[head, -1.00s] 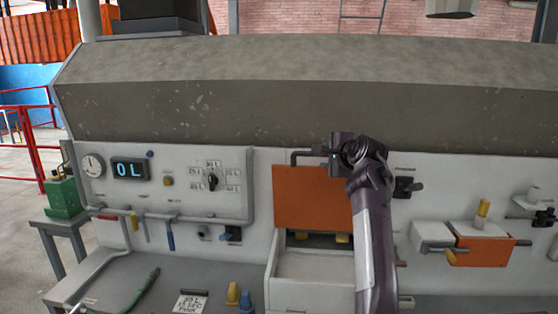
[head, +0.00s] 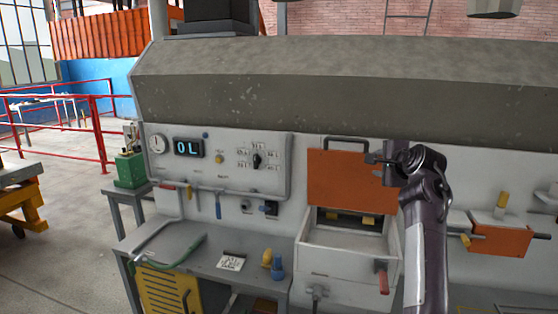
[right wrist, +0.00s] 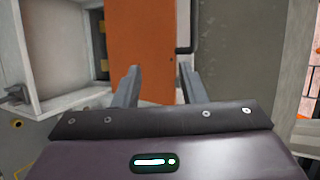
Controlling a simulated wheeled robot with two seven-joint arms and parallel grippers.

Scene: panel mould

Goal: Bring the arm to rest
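My right arm (head: 428,235) comes up from the lower right in the head view. Its gripper (head: 374,158) is by the upper right part of an orange door panel (head: 340,178), to the right of the panel's dark handle (head: 345,141). In the right wrist view my gripper (right wrist: 161,75) has its two grey fingers apart, with nothing held between them. The orange panel (right wrist: 138,45) shows behind them, and its dark handle (right wrist: 184,50) is at its right edge, apart from the fingers as far as I can see. My left gripper is not in view.
An open white box (head: 340,240) juts out below the panel; it also shows in the wrist view (right wrist: 60,50). The grey sloped hood (head: 330,90) overhangs the wall. A display (head: 188,148) reads 0L. The bench (head: 200,262) holds a green hose and small bottles.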

